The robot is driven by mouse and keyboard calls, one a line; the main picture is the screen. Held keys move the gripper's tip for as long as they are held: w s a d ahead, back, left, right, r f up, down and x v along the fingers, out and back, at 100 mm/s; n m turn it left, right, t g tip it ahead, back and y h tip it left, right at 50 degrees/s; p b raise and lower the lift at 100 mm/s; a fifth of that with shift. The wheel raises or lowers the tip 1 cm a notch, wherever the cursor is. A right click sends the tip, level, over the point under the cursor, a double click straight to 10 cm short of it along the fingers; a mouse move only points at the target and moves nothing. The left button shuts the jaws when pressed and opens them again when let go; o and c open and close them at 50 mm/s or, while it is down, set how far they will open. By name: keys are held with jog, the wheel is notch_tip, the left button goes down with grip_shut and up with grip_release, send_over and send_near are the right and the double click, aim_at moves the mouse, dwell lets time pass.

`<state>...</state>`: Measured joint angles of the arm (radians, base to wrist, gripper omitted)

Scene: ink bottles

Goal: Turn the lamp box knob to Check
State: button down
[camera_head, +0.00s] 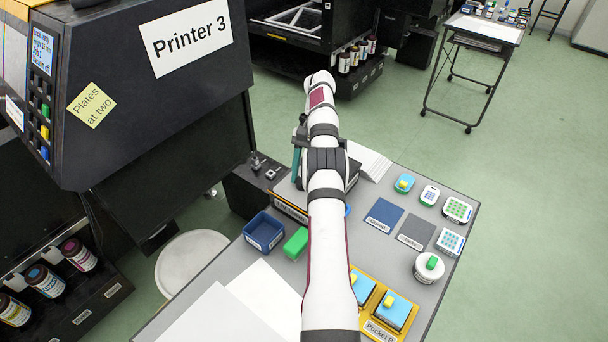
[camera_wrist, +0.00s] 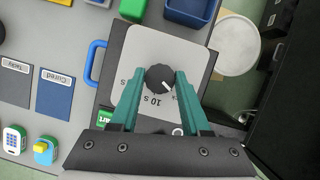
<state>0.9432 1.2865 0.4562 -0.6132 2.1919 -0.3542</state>
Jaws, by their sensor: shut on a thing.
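The lamp box (camera_wrist: 118,45) fills the middle of the wrist view, with a light grey panel on top and a blue handle (camera_wrist: 95,63) at its left. Its round black knob (camera_wrist: 160,78) stands on the panel. The knob's white pointer mark points to the lower right in this view. A "10 s" label shows just below the knob; other labels are partly covered by my fingers. My gripper (camera_wrist: 159,84) has its two teal fingers closed on either side of the knob. In the head view my arm hides most of the lamp box (camera_head: 290,207) and the knob.
A blue bin (camera_head: 264,231) and green block (camera_head: 296,243) lie in front of the box. Blue and grey cards (camera_head: 384,215) and several small keypads lie to the right. Printer 3 (camera_head: 150,90) stands at the left. A white round stool (camera_head: 190,260) is beside the table.

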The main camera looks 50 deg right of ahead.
jog(key=shift+c, duration=1.9)
grip_release()
notch_tip(320, 180, up, 4)
jog(key=shift+s+r, duration=0.1)
jog(key=shift+r, duration=0.05)
jog(key=s+d+r, duration=0.1)
jog(key=s+r, duration=0.5)
jog(key=s, duration=0.5)
jog(key=shift+s+d+r, duration=0.2)
jog(key=shift+d+r, duration=0.15)
jog(key=shift+d, duration=0.05)
